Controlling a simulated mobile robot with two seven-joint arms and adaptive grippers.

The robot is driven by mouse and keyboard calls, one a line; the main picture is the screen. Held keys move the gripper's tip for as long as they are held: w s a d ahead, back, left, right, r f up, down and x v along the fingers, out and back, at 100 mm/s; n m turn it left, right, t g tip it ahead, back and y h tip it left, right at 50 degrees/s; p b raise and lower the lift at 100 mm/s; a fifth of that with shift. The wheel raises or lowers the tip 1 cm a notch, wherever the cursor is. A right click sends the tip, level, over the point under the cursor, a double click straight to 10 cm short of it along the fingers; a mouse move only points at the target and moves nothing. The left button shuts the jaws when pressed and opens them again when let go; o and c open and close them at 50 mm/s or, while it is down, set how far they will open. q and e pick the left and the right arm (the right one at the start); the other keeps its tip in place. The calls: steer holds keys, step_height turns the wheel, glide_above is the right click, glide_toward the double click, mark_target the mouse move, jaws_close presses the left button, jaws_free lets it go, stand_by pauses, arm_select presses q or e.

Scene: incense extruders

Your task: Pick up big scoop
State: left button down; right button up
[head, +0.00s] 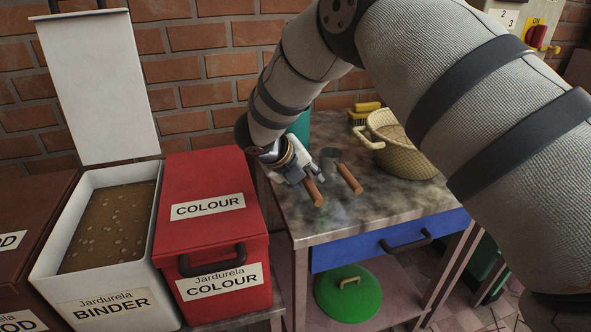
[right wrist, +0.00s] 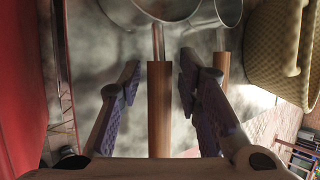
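Two metal scoops with wooden handles lie side by side on the worktable. The left scoop's handle (head: 313,191) shows just past my right gripper (head: 310,175); its bowl is hidden there by the gripper. The right scoop's handle (head: 350,178) is clear of the gripper. In the right wrist view, the left scoop's handle (right wrist: 160,115) lies between my open fingers (right wrist: 159,75), with a gap on each side. Its bowl looks the wider one, though both bowls are cut off. The right scoop's handle (right wrist: 222,66) is just outside the right finger. My left gripper is out of view.
A wicker basket (head: 400,158) stands right of the scoops. A red colour bin (head: 210,220) is close on the left, beside an open binder bin (head: 100,310). The worktable (head: 400,205) is bare at its front. A teal container (head: 300,127) stands behind.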

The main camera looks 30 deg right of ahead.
jaws_close()
